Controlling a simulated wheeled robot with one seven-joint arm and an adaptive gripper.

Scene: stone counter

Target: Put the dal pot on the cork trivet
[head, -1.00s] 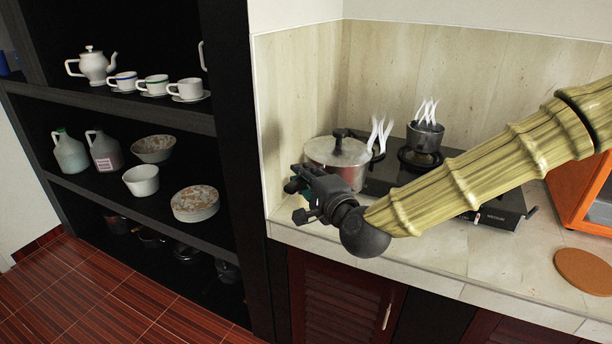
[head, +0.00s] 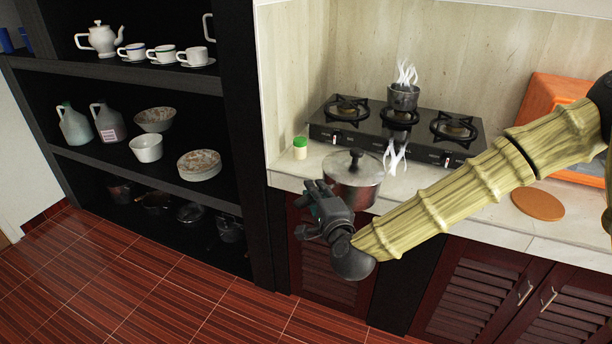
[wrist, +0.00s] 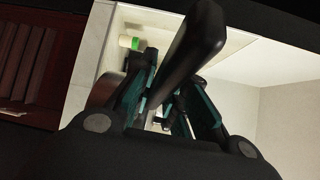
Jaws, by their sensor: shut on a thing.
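The dal pot (head: 352,184) is a silver lidded pot with a dark knob, and white steam shows beside it. My gripper (head: 328,203) is at its left side, shut on it, seemingly by a black handle. The pot looks about upright and appears off the hob, in front of the counter's edge in the picture; its exact height is hard to tell. In the wrist view, the fingers (wrist: 165,112) close around a black handle-like part (wrist: 192,45). The cork trivet (head: 538,204), a flat brown disc, lies bare on the counter at the right.
A black three-burner hob (head: 395,128) carries a small steaming pot (head: 403,97) at its middle. A green-lidded jar (head: 300,149) stands left of the hob. An orange box-like object (head: 560,98) stands behind the trivet. Dark shelves (head: 130,165) with crockery are at the left.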

